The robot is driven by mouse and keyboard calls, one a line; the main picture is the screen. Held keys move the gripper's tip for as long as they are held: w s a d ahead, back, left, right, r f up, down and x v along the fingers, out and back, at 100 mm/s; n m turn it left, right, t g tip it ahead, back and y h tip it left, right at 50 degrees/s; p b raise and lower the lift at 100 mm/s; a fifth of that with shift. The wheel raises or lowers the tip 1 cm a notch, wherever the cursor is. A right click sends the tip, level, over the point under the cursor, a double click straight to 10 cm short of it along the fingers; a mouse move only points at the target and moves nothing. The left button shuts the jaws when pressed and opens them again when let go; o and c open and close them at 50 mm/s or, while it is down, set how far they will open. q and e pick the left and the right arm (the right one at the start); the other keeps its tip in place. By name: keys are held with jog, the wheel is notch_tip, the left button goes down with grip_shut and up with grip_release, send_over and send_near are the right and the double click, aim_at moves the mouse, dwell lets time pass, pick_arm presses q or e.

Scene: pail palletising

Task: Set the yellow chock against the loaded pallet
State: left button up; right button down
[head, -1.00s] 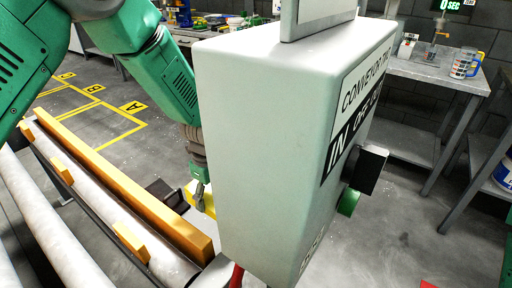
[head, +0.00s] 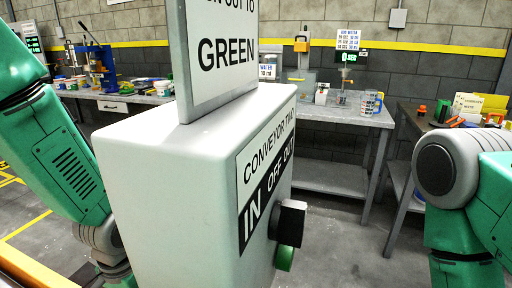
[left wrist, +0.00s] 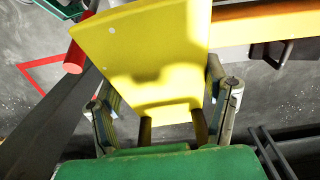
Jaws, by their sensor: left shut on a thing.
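The yellow chock (left wrist: 150,55) fills the upper middle of the left wrist view. My left gripper (left wrist: 165,108) is shut on it, with one finger on each side of the block. In the head view my left arm comes down at the left edge, and its gripper and the chock are out of sight below or behind the conveyor control box. My right arm shows at the right edge of the head view, but its gripper is out of frame. I see no loaded pallet in either view.
The grey conveyor control box (head: 165,190) stands large in front, with a black switch knob (head: 288,221) and a sign (head: 222,55) on top. Workbenches (head: 335,112) line the back wall. An orange-yellow rail (left wrist: 265,24) is close beside the chock. A red floor outline (left wrist: 38,72) lies left.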

pick_arm(q)
jog(key=s+n, duration=0.2)
jog(key=n, duration=0.1)
jog(key=shift+r, duration=0.25)
dwell(0.9)
